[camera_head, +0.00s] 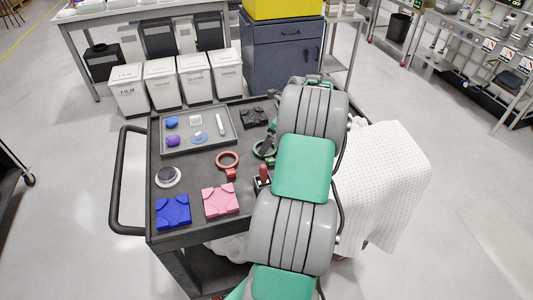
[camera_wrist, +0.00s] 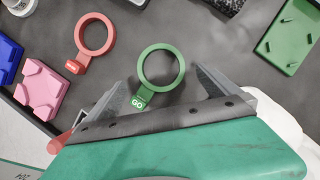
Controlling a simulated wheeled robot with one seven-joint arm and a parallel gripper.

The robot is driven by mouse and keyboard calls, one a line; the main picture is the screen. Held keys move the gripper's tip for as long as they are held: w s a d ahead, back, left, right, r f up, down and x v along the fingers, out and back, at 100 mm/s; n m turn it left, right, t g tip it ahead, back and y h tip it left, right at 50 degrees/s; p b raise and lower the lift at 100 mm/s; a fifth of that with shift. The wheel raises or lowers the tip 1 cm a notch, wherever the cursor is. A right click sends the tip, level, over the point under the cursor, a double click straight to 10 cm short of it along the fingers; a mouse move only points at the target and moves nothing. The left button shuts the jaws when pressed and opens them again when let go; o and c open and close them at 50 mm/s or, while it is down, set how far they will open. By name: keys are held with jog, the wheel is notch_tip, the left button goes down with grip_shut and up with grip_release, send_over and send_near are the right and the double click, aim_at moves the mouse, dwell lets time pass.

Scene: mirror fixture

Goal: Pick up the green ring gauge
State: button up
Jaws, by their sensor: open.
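The green ring gauge lies flat on the dark cart top, its ring (camera_wrist: 143,64) and short handle marked "GO" (camera_wrist: 140,99) showing in the wrist view. In the head view, part of the green ring gauge (camera_head: 264,150) shows at the left edge of my arm. My gripper (camera_wrist: 158,76) is open and empty in the wrist view. One finger is on each side of the ring gauge, with the handle near the left finger. I cannot tell how high the fingers are above the cart. In the head view my arm hides my gripper.
A red ring gauge (camera_wrist: 80,45) lies to the left. A pink block (camera_head: 220,200) and a blue block (camera_head: 173,211) are near the cart's front left. A grey tray (camera_head: 190,147) with small parts lies behind. A green pegged plate (camera_wrist: 288,42) lies right. White cloth (camera_head: 385,185) hangs at the cart's right.

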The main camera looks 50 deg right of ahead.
jog(key=x, duration=0.4)
jog(key=shift+w+f+p, duration=0.15)
jog(key=shift+w+p, duration=0.05)
jog(key=shift+p, duration=0.1)
jog(key=shift+s, duration=0.1)
jog(key=shift+c, duration=0.4)
jog(key=c, duration=1.4)
